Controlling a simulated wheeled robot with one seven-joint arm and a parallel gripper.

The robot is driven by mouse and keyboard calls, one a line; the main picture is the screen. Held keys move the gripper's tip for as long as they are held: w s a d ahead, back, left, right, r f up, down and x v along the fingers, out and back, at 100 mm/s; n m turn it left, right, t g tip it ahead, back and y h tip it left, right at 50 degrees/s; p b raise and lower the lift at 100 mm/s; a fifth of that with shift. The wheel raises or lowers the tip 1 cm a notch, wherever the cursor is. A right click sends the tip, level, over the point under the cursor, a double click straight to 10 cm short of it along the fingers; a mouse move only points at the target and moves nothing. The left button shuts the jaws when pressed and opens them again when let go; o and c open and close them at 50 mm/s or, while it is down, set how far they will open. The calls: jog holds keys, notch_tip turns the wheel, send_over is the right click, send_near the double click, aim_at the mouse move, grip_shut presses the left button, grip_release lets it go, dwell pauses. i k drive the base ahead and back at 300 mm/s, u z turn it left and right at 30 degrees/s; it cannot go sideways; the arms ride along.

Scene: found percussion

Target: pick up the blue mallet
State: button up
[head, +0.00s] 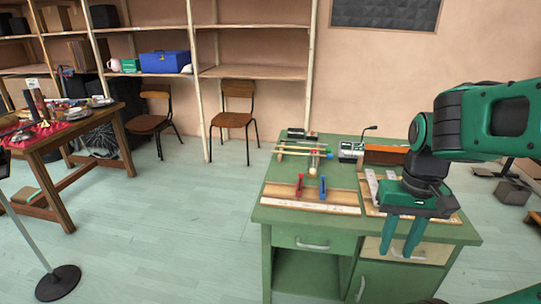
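On the green workbench (252,216), a thin pale stick with a small blue end (329,156) lies across other sticks near the back left; it looks like the blue mallet. A short blue upright piece (323,186) stands at a wooden board nearer the front, beside a similar red piece (299,186); I cannot tell whether the blue one is a mallet head or a clamp. My gripper (399,250) points down over the front right of the bench, right of both blue things and apart from them. Its two green fingers are apart with nothing between them.
A small metal device with a black stalk (351,151) and a reddish-brown box (385,155) stand at the bench's back. A wooden table (60,148) with a red cloth stands left. Two chairs (232,119) stand by shelves.

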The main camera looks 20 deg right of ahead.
aim_at(329, 157)
jog(key=u, duration=0.05)
jog(key=i, duration=1.25)
jog(key=z, duration=0.7)
